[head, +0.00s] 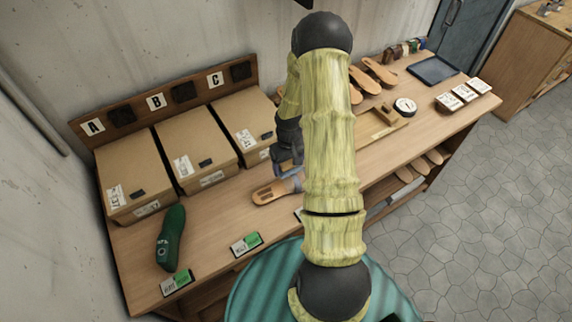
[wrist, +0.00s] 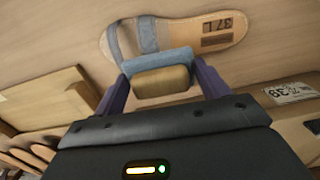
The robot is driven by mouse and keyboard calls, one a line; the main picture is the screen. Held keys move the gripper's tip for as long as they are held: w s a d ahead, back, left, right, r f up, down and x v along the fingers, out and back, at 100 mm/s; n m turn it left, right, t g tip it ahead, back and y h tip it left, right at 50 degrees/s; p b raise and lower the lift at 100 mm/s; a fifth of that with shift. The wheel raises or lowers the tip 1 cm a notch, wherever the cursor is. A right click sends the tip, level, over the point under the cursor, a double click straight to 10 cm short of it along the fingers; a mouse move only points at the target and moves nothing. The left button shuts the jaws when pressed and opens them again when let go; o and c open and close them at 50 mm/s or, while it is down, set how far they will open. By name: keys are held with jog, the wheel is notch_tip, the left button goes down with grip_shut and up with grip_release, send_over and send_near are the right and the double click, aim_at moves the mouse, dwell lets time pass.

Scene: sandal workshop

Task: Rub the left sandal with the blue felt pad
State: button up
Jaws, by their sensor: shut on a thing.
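The left sandal (wrist: 205,34), marked 37 L, lies on the bench with a tan sole and grey-blue straps. It also shows in the head view (head: 268,193), partly hidden by my arm. My gripper (wrist: 160,84) is shut on the blue felt pad (wrist: 158,61), gripping its wooden block (wrist: 162,81) between the two jaws. In the wrist view the pad's blue face overlaps the sandal's edge beside the straps. I cannot tell whether it touches. In the head view my gripper (head: 290,166) is just behind the sandal, and the pad is not clear there.
Cardboard boxes (head: 127,172) stand under signs A, B and C at the back left. A green shoe form (head: 172,238) and small cards (head: 247,244) lie toward the front left. A wooden tray (head: 378,124), round dial (head: 405,106) and several soles (head: 380,71) are on the right.

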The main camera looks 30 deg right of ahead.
jog(key=shift+s+d+f, duration=0.25)
jog(key=shift+d, duration=0.05)
jog(key=shift+w+d+r+p, duration=0.15)
jog(key=shift+r+p, duration=0.55)
jog(key=shift+r, duration=0.2)
jog(key=shift+r+p, duration=1.85)
jog(key=shift+r, duration=0.9)
jog(key=shift+a+f, duration=0.1)
jog(key=shift+a, duration=0.1)
